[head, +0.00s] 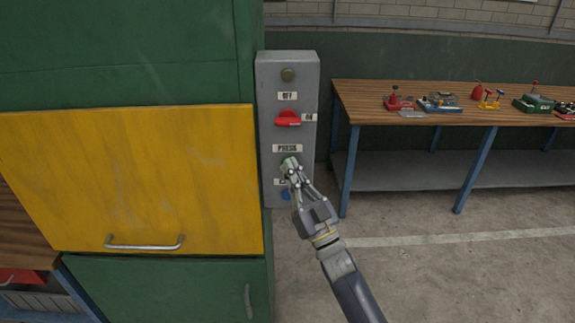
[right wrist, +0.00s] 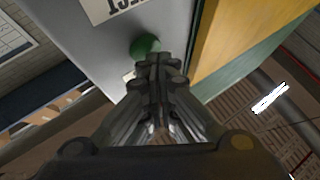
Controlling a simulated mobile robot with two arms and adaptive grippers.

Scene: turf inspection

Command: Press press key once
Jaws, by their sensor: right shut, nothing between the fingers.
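A grey control panel (head: 266,130) is fixed at the side of the green cabinet. Under its PRESS label (head: 287,148) is the green press key (head: 288,162), partly hidden by my gripper. My right gripper (head: 292,171) is shut and empty, its fingertips at the key. In the right wrist view the green key (right wrist: 145,44) shows just beyond the shut fingertips (right wrist: 159,62). I cannot tell whether they touch it or whether it is pushed in. My left gripper is not in view.
The panel also has a dark round knob (head: 288,75), a red switch (head: 287,119) near an ON label, and a blue button (head: 286,195) low down. A yellow door (head: 130,180) is left of the panel. A workbench (head: 440,92) with tools stands right.

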